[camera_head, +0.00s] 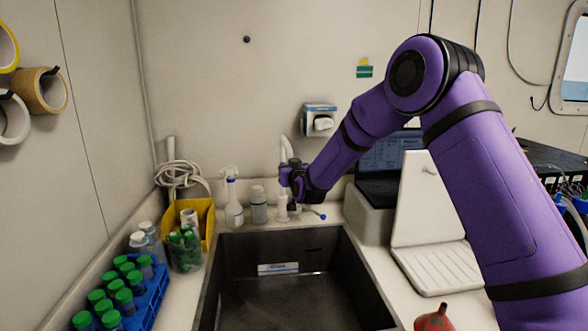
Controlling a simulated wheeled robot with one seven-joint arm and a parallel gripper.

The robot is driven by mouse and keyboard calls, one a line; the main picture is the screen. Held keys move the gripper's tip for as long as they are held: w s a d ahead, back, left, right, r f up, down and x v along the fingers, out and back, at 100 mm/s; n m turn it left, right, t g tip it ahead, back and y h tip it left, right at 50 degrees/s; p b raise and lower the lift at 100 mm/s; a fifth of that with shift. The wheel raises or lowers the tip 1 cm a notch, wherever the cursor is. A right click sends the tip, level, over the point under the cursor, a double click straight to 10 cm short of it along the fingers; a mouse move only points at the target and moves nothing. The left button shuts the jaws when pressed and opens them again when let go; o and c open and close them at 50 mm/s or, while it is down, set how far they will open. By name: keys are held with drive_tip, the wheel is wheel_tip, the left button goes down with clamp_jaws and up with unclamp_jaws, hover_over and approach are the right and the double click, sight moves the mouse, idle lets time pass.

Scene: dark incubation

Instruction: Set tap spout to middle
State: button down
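The tap stands behind the dark sink (212,281). Its pale spout (283,147) shows above my gripper, and its white base (282,212) shows below. A small lever with a blue tip (322,216) sticks out to the right of the base. My purple arm reaches in from the right, and my dark gripper (286,176) is at the tap, over the middle of the spout. The gripper hides part of the spout, so its exact turn is unclear. The fingers are too small and dark to tell whether they are open or shut on the spout.
A spray bottle (234,208) and a lidded bottle (259,206) stand left of the tap. A yellow bin (205,217) and a blue rack (151,302) of green-capped tubes line the left counter. A laptop (380,165) and white drainboard (436,266) are at right.

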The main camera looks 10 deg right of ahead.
drive_tip(key=shift+a, duration=0.15)
drive_tip(key=c, duration=1)
unclamp_jaws()
drive_tip(key=shift+o, duration=0.2)
drive_tip(key=v, duration=1)
drive_tip(key=shift+s, duration=0.4)
